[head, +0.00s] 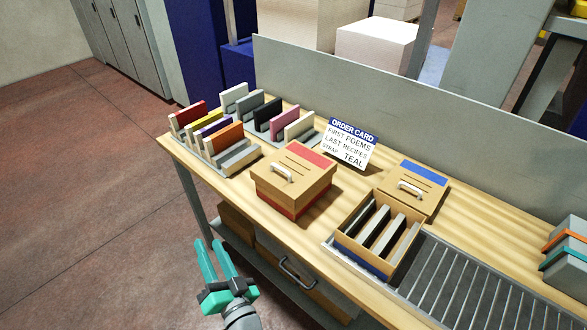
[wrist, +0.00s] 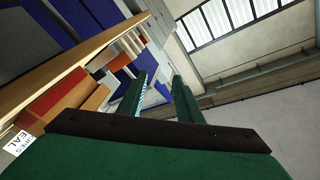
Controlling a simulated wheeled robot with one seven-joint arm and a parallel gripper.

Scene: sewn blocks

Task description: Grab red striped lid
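The red striped lid (head: 281,180) is tan with a red stripe along its far edge, dark lines and a pale handle (head: 282,172). It sits on a tan box (head: 289,203) with a red lower band, mid-table in the head view. My gripper (head: 211,246) has teal fingers spread apart with nothing between them. It is off the table's front edge, left of and nearer than the lidded box. In the wrist view the open fingers (wrist: 159,85) point past the tilted table edge; I cannot make out the lid for certain there.
An open box (head: 378,239) holding several grey slabs stands right of the lidded box, with a blue striped lid (head: 413,187) behind it. Racks of coloured blocks (head: 221,150) stand at left. An order card (head: 347,146) stands behind. A roller conveyor (head: 460,290) is at right.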

